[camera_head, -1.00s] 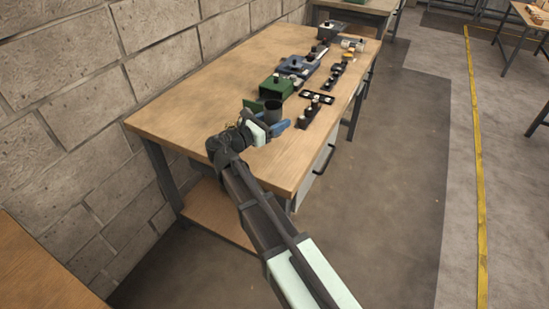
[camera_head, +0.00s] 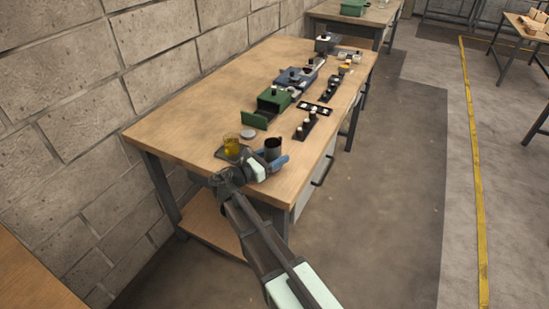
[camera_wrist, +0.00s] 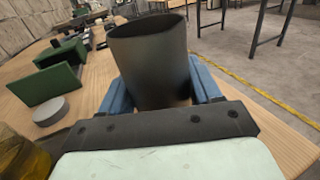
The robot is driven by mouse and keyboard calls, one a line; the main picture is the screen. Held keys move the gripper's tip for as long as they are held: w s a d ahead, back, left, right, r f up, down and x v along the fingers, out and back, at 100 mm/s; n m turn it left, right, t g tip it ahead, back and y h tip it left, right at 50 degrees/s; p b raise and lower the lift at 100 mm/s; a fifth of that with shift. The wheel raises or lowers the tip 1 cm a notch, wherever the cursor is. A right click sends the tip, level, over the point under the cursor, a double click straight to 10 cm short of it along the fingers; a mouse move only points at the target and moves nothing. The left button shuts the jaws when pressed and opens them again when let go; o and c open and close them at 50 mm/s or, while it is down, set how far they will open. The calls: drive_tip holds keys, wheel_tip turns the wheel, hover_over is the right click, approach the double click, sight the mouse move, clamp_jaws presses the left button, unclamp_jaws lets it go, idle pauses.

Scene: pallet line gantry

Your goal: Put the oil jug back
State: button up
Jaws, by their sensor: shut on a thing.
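The oil jug, a dark grey open-topped cylinder (camera_head: 273,145), is upright between the blue fingers of my gripper (camera_head: 271,163), near the close end of the workbench. In the wrist view the jug (camera_wrist: 155,68) fills the gap between the two fingers, which are shut on it. Its lower part is hidden by my gripper, so I cannot tell whether it touches the bench. A dark flat mat (camera_head: 220,154) lies just left of my gripper, with a clear jar of yellow liquid (camera_head: 231,146) on it.
A grey round disc (camera_head: 248,134) lies on the bench (camera_head: 180,130) behind the jar. A green upright plate (camera_head: 254,120) and green box (camera_head: 273,100) stand beyond. A black rack (camera_head: 306,125) is near the right edge. The bench's left part is clear.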

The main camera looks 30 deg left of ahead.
drive_tip(key=shift+f, duration=0.4)
drive_tip(key=shift+f, duration=0.15)
drive_tip(key=o, duration=1.2)
drive_tip(key=shift+o, duration=0.2)
drive_tip(key=shift+s, duration=0.2)
drive_tip(key=v, duration=1.1)
drive_tip(key=shift+s+a, duration=0.15)
drive_tip(key=shift+s, duration=0.15)
